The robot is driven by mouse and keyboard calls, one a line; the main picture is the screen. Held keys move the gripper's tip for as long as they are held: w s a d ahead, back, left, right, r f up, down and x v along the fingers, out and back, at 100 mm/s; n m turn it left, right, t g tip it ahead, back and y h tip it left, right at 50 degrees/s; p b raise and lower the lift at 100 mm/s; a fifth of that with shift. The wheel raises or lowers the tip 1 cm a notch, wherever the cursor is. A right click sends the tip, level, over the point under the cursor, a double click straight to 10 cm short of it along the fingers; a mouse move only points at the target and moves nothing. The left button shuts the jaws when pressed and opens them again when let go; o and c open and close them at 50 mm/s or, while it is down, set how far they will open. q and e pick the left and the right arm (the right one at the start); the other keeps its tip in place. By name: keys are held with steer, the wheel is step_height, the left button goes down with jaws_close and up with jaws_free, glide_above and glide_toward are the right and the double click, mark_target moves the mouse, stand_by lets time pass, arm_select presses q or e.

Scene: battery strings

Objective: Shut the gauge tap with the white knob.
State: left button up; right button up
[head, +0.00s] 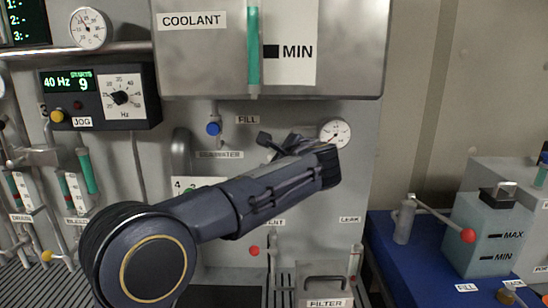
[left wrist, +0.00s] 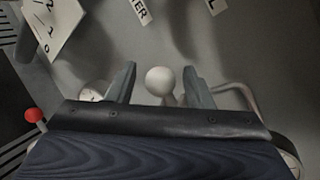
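The white knob (left wrist: 160,81) shows as a round ball in the left wrist view, on a short stem that runs down behind my gripper's edge. My left gripper (left wrist: 160,85) is open, with one finger on each side of the knob and a visible gap to both. How deep the knob sits between the fingers I cannot tell. In the head view my left gripper (head: 281,143) is up at the panel, just left of a round gauge (head: 335,133). The white knob is hidden there behind my gripper and arm. My right gripper is not in view.
A blue knob (head: 214,129) sits on the panel left of my gripper, below the coolant tank (head: 205,60). A red knob (head: 254,251) is below my forearm. At right, a blue bench (head: 405,270) carries a lever with a red ball (head: 468,236) and a translucent container (head: 485,245).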

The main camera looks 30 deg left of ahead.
arm_select(q)
steer(key=c, duration=0.9)
